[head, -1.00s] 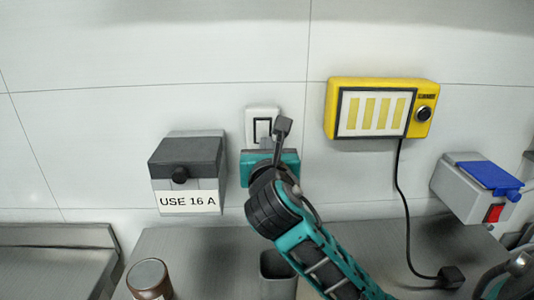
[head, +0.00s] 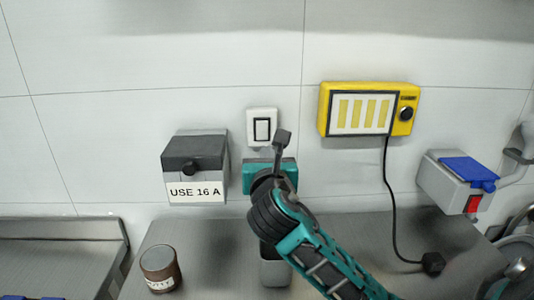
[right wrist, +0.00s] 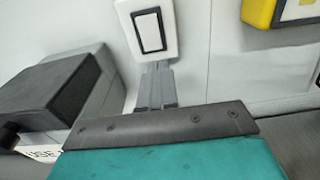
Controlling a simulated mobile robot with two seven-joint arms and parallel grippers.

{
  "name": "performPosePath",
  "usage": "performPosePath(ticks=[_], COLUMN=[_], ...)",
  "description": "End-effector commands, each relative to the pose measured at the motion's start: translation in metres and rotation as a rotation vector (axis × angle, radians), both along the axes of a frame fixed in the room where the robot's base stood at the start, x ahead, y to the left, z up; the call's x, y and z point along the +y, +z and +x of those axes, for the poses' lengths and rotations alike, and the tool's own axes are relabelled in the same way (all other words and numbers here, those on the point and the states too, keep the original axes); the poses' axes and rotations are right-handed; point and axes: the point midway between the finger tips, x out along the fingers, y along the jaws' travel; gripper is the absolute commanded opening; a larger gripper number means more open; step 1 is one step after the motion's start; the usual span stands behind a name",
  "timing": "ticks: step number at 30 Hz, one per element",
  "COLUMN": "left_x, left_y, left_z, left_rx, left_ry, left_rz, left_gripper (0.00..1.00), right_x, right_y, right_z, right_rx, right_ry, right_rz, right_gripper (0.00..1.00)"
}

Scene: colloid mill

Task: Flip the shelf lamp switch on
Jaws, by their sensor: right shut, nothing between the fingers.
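A white wall switch (head: 262,128) with a black-framed rocker is mounted on the tiled wall, left of the yellow box. It also shows at the top of the right wrist view (right wrist: 149,30). Whether its rocker is on or off I cannot tell. My right gripper (head: 282,136) is shut and empty, just below and to the right of the rocker in the head view. In the right wrist view its closed grey fingers (right wrist: 157,72) point up at the switch's lower edge; whether they touch it I cannot tell. My left gripper is not in view.
A grey box labelled "USE 16 A" (head: 194,168) is on the wall left of the switch. A yellow box (head: 325,105) with a knob and a hanging black cable (head: 390,200) is to the right, then a grey socket box with blue lid (head: 467,170). A brown jar (head: 161,270) stands on the steel counter.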

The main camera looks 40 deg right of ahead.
Motion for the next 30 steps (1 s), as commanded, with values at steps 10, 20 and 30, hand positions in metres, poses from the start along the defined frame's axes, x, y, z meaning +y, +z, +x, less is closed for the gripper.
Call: performPosePath(ticks=[10, 20, 30], left_x=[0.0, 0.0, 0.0], left_y=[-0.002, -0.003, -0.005], left_z=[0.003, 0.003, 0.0], left_rx=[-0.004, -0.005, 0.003], left_ry=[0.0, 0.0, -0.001], left_rz=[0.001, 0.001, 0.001], left_gripper=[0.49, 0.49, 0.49], right_x=[0.04, 0.051, 0.052], right_y=[-0.012, -0.014, -0.014], right_z=[-0.065, -0.085, -0.085], right_rx=[0.002, 0.0, 0.0], right_ry=[0.003, 0.0, 0.0], right_rz=[0.003, 0.0, 0.0], right_gripper=[0.0, 0.0, 0.0])
